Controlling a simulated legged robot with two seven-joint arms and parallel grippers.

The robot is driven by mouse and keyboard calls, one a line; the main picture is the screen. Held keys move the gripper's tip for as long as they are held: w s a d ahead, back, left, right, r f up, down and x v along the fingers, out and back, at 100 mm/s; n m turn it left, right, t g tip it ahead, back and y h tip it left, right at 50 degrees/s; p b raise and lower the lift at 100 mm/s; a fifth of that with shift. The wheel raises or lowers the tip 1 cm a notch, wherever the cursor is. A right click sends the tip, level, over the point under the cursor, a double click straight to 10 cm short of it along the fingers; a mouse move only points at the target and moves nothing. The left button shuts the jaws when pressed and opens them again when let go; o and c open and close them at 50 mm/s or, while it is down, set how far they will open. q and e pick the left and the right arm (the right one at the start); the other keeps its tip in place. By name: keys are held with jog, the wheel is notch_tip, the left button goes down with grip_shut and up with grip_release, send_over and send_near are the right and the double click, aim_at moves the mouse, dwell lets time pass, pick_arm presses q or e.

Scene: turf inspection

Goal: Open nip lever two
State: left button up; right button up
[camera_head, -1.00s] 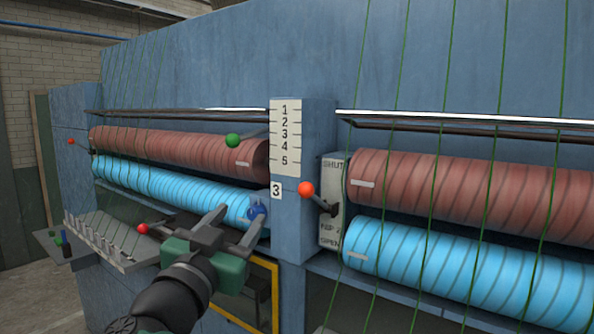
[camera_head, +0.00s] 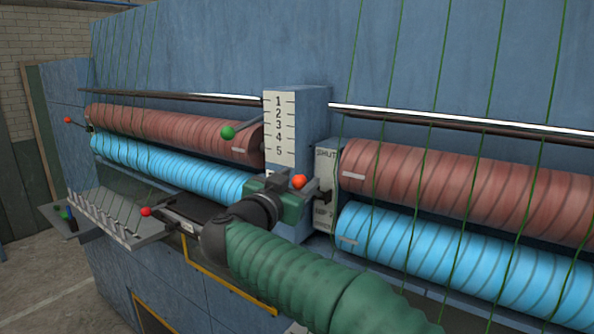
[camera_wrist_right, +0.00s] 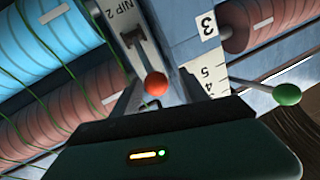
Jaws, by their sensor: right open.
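The nip two lever has an orange-red ball knob (camera_head: 299,181) on a dark arm. It stands out from the grey plate (camera_head: 327,168), whose top reads SHUT and whose lower text my gripper and arm partly cover. In the right wrist view the knob (camera_wrist_right: 155,83) is just beyond the dark gripper housing, beside the NIP 2 plate (camera_wrist_right: 122,22). My left gripper is not in view.
A green ball lever (camera_head: 228,133) sticks out by the number scale (camera_head: 279,128). Another red knob (camera_head: 146,212) is at lower left, near a rack (camera_head: 105,215). Red and blue rollers flank the post, with green strands hanging before them.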

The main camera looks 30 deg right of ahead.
jog(key=shift+s+d, duration=0.1)
jog(key=shift+d, duration=0.3)
jog(key=shift+f, duration=0.1)
jog(key=shift+c, duration=0.7)
jog(key=shift+w+d, duration=0.1)
jog(key=shift+w, duration=0.15)
jog(key=c, duration=0.5)
grip_shut()
